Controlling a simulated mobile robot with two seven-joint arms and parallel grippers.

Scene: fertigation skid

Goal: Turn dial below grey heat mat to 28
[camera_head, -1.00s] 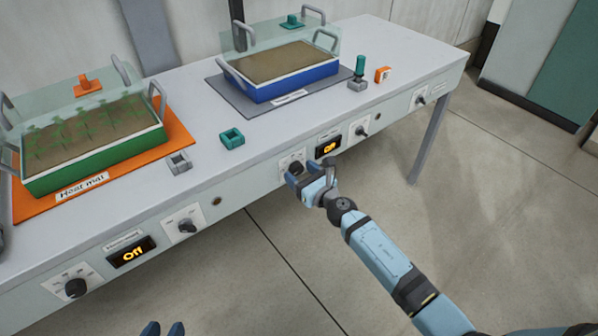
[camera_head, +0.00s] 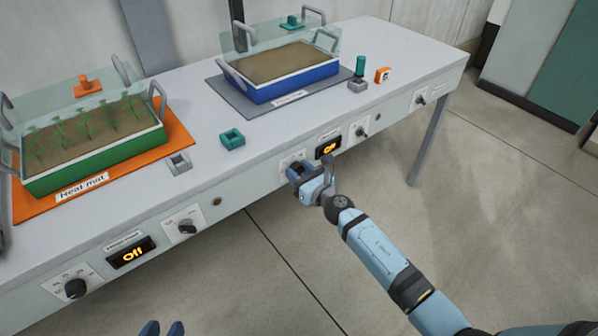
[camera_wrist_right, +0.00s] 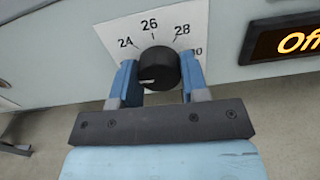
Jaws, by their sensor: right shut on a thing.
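The grey heat mat (camera_head: 222,92) lies on the bench under a blue-rimmed tray (camera_head: 290,92). The dial (camera_wrist_right: 158,68) below it is a round black knob on a white scale plate; 24, 26, 28 and part of 30 are readable. Its white mark sits at the knob's left, slightly low, short of 24. My right gripper (camera_wrist_right: 158,82) is shut on the dial, one blue finger on each side; the left finger hides part of the scale. In the head view, this gripper (camera_head: 299,173) covers most of the dial. My left gripper (camera_head: 162,328) is open and empty at the bottom edge.
A lit display (camera_head: 328,147) sits right of the dial, with another dial (camera_head: 361,131) beyond it. An orange heat mat (camera_head: 181,139) with a green tray (camera_head: 95,150) lies at left, above a display (camera_head: 131,253) reading Off. The floor before the bench is clear.

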